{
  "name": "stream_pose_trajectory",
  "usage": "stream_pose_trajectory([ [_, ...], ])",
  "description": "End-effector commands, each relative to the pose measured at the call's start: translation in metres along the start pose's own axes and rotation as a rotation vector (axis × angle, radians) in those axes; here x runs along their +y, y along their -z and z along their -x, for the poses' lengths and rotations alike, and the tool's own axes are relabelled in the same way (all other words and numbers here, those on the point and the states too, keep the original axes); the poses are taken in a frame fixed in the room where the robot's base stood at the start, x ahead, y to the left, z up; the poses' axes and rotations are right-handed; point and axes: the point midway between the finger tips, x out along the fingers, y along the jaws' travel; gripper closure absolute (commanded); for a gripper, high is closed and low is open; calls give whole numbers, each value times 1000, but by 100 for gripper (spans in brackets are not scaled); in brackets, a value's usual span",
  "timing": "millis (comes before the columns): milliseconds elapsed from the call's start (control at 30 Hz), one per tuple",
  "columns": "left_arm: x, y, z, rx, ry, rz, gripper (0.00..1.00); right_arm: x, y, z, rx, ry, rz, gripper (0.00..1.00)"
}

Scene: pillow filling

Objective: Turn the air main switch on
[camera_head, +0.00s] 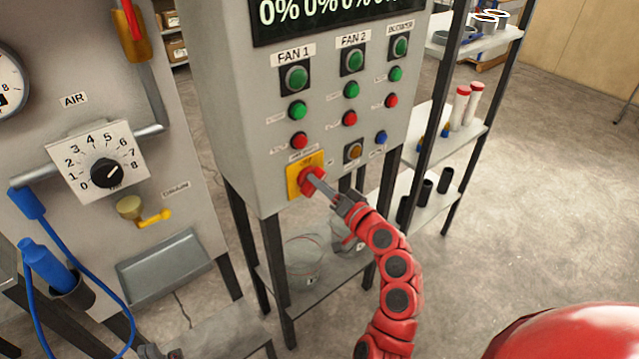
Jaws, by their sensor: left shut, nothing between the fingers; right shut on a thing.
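A red rotary switch (311,180) sits on a yellow plate (293,183) low on the grey control box; the small label above it is too blurred to read. My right gripper (322,186) is shut on the red switch knob, its fingers reaching it from the lower right. The knob's exact angle is partly hidden by the fingers. To the left, a white dial plate marked AIR (88,157) carries a black knob (107,173). My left gripper (153,351) shows only in small part at the bottom edge, shut and empty, away from the switch.
Green and red buttons (298,110) and an amber one (353,151) sit close above and beside the switch. A metal tray (165,262) and blue hose (50,265) are at left. Shelves with tubes (440,150) stand right. Floor at right is clear.

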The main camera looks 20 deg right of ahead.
Motion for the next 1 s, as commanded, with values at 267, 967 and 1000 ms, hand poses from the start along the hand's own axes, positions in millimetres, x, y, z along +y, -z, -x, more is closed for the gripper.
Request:
stream_pose_trajectory([
  [267, 0, 1, -5, 0, 0, 0, 100, 2, 0, 0, 0, -1, -265, 100],
  [967, -1, 3, -15, 0, 0, 0, 100, 6, -3, 0, -1, -4, -723, 100],
  [1000, -1, 3, -15, 0, 0, 0, 100, 6, -3, 0, -1, -3, -734, 100],
])
